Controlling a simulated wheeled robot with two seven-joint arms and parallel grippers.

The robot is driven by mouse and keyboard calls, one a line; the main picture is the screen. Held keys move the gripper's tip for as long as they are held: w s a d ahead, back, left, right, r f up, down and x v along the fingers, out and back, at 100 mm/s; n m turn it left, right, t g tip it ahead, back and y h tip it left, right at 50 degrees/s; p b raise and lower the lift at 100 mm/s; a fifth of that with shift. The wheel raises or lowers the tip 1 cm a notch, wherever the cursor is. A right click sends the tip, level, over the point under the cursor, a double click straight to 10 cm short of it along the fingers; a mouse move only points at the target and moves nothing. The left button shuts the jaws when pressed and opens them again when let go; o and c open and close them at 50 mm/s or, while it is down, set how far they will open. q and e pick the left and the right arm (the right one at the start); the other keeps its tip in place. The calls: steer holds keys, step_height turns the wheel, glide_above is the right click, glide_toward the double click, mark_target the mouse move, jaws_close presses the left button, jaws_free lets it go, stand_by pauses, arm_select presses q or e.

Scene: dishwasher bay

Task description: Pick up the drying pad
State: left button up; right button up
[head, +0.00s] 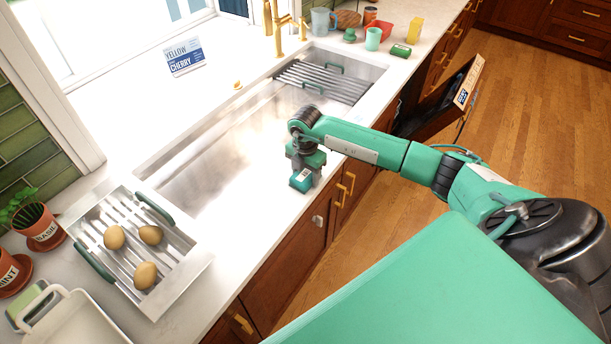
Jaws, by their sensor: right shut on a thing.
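My right gripper (305,170) points down at the front edge of the white counter, just in front of the sink. It is shut on a small teal block with a pale label (300,181), seen at its fingertips. The fingers hide part of this block, and I cannot tell for sure that it is the drying pad. No other thing in view is clearly a drying pad. My left gripper is not in view.
The long steel sink (232,140) lies behind the gripper. A rack with several brown round items (187,277) stands at left. Potted herbs (40,228) are at far left. A dark open door (430,108) juts out at right.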

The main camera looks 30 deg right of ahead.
mark_target(305, 173)
steer(key=shift+r, duration=0.1)
step_height(305, 173, up, 20)
steer(key=b, duration=0.5)
steer(key=shift+b, duration=0.4)
steer(key=shift+o, duration=0.9)
steer(key=shift+c, duration=0.4)
